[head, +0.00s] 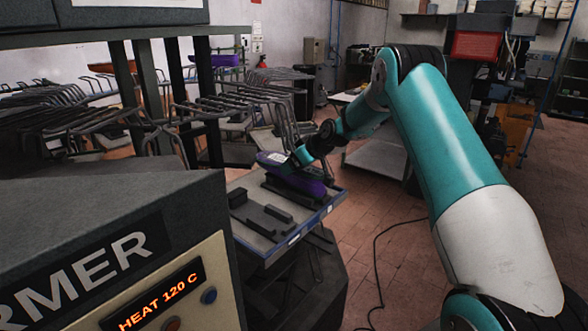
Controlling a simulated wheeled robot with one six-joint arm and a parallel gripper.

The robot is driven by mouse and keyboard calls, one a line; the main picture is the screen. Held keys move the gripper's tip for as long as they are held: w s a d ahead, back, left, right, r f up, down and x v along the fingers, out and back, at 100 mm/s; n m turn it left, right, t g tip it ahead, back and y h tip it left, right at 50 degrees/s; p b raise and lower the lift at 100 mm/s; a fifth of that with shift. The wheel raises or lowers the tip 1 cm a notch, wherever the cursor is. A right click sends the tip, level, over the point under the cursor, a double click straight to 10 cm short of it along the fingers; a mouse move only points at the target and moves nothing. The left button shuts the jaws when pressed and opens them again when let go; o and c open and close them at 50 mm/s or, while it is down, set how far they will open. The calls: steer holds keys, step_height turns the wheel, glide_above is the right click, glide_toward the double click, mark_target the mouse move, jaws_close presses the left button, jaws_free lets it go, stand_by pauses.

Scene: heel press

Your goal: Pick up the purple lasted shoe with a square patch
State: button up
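A purple lasted shoe (296,181) lies on a low tray (318,219) near the middle of the head view. A pale square patch (273,158) shows at its upper left end. My gripper (301,157) is at the end of my teal arm, right at the shoe's upper side. Its fingers are small and dark here, so I cannot tell whether they touch the shoe or are open or shut. Part of the shoe's top is hidden behind my gripper.
Dark blocks (265,216) sit on the tray's left part. A rack of bent metal bars (225,105) stands behind it, with another purple shoe (222,60) higher up. A heater box (150,260) fills the lower left. A cable (375,250) lies on the floor at right.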

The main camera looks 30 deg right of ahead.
steer(key=c, duration=1.3)
steer(key=shift+w+r, duration=0.1)
steer(key=shift+r, duration=0.05)
